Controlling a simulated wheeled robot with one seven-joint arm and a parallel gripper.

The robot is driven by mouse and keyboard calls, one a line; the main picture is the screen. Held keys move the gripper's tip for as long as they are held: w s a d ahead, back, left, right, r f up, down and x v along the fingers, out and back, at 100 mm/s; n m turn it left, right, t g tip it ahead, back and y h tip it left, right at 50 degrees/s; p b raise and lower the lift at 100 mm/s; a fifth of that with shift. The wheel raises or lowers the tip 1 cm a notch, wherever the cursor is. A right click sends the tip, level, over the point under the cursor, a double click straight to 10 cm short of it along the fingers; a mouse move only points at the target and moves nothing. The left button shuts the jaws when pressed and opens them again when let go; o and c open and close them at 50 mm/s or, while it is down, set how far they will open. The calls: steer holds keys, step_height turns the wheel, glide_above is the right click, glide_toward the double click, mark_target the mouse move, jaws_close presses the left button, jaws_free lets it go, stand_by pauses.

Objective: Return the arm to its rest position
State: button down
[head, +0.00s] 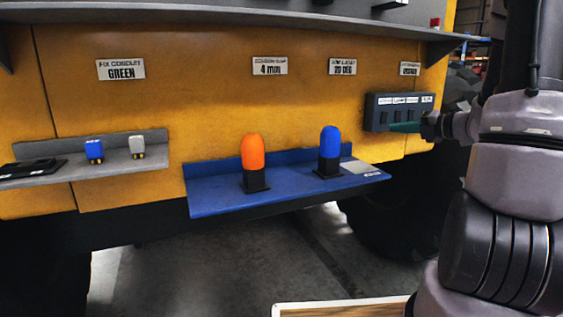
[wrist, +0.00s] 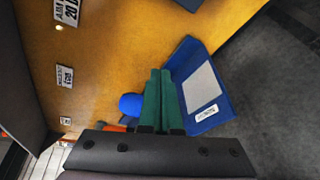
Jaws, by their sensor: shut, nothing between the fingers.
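My gripper (head: 403,127) has dark green fingers and is at the right of the head view, in front of the dark switch box (head: 385,113) on the yellow panel. I cannot tell whether the fingertips touch the box. In the wrist view my gripper (wrist: 160,72) shows its two green fingers side by side, shut and empty. My arm rises along the right edge of the head view.
A blue shelf (head: 215,190) holds an orange capsule (head: 253,152) and a blue capsule (head: 330,143), each in a black base. A grey shelf (head: 110,168) at left carries small blue and white connectors. An upper ledge (head: 230,18) juts out above. Open floor lies below.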

steer(key=s+a+r+n+g, duration=0.3)
steer(key=s+a+n+g, duration=0.1)
steer(key=s+a+n, duration=0.4)
steer(key=s+a+r+n+g, duration=0.25)
steer(key=s+a+n, duration=0.35)
steer(key=n, duration=0.5)
steer(key=s+r+n+h, duration=0.2)
steer(key=s+n, duration=0.3)
steer(key=n, duration=0.4)
steer(key=s+r+n+t+h, duration=0.1)
steer(key=s+n+h, duration=0.4)
steer(key=n, duration=0.5)
steer(key=shift+v, duration=0.75)
steer(key=shift+w+d, duration=0.1)
steer(key=shift+d, duration=0.05)
